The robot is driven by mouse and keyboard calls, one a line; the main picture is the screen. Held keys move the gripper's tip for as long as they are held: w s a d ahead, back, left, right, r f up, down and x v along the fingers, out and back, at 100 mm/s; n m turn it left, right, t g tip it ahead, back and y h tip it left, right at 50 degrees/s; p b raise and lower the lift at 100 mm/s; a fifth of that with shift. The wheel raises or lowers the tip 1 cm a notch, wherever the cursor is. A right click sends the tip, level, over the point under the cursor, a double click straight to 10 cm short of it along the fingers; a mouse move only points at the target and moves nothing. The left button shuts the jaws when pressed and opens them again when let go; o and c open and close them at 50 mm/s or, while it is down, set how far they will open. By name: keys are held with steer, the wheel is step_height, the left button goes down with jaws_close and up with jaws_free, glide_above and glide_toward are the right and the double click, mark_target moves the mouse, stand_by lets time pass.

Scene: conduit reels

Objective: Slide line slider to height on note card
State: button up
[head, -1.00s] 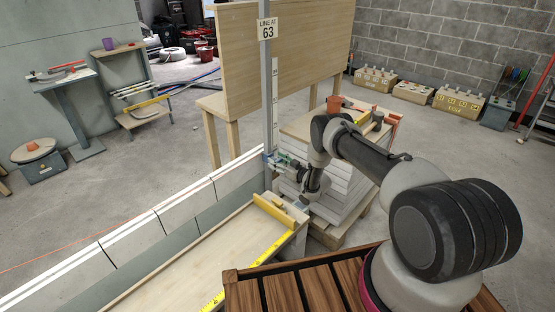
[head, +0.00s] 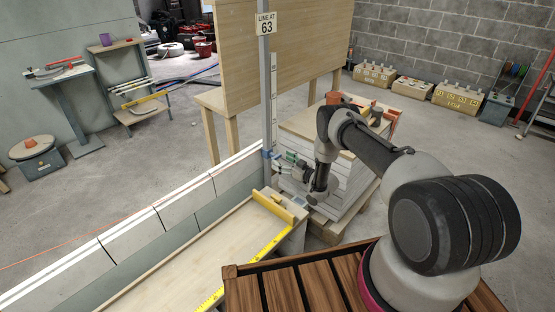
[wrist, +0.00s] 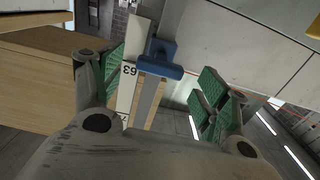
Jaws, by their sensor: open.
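The note card (head: 265,24) at the top of the grey post (head: 266,100) reads "LINE AT 63". The blue line slider (head: 267,154) is on the post, low down near the wall top. In the wrist view the slider (wrist: 161,59) crosses the post beside the white scale (wrist: 127,95), close to the upside-down number 63; the exact reading is unclear. My gripper (head: 284,161) is just right of the post. In the wrist view my gripper (wrist: 160,85) is open, its green-padded fingers on either side of the post with gaps, not touching the slider.
The white block wall (head: 185,207) with its orange string runs left from the post. A plank with a yellow level (head: 272,207) and yellow tape (head: 250,262) lies in front. A stack of pale blocks (head: 335,180) stands close behind my gripper.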

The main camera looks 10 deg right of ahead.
steer(key=v, duration=0.8)
